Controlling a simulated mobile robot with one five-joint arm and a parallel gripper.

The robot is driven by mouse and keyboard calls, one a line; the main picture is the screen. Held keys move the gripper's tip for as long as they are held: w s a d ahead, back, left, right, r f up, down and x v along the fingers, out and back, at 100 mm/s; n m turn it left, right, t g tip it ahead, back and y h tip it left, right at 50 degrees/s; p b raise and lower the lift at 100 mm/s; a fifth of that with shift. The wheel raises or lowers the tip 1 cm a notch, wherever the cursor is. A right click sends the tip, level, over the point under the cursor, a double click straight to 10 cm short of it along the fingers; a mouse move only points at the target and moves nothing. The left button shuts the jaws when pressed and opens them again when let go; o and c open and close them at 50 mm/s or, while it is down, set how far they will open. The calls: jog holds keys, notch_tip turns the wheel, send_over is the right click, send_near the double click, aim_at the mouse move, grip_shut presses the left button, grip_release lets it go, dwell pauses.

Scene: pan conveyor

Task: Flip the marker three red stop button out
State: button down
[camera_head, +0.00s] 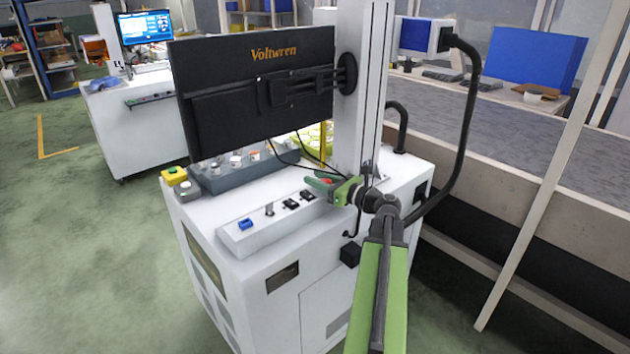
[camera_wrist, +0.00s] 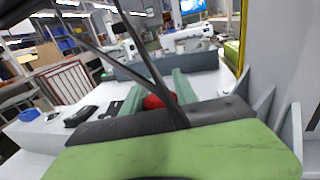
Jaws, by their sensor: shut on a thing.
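The red stop button (camera_head: 326,181) is at the right end of the white control panel (camera_head: 275,222) on the white cabinet. It also shows in the wrist view as a red cap (camera_wrist: 158,100), partly hidden behind my gripper's body. My green gripper (camera_head: 322,182) is at the button, with its fingers (camera_wrist: 157,94) on both sides of the red cap and shut on it. The lower part of the button is hidden. I cannot read any marker number beside it.
A black monitor (camera_head: 225,95) hangs above the panel from a white column (camera_head: 358,110). Black cables hang near my gripper. A blue switch (camera_head: 246,224) and black switches (camera_head: 291,204) sit left of the button.

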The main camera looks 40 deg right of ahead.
notch_tip(320, 180, up, 2)
jog(key=shift+r+p, duration=0.1)
jog(key=shift+p, duration=0.95)
jog(key=shift+f, duration=0.2)
jog(key=c, duration=0.9)
grip_release()
jog(key=shift+c, duration=0.2)
jog(key=shift+s, duration=0.15)
jog(key=s+d, duration=0.2)
jog(key=s, duration=1.5)
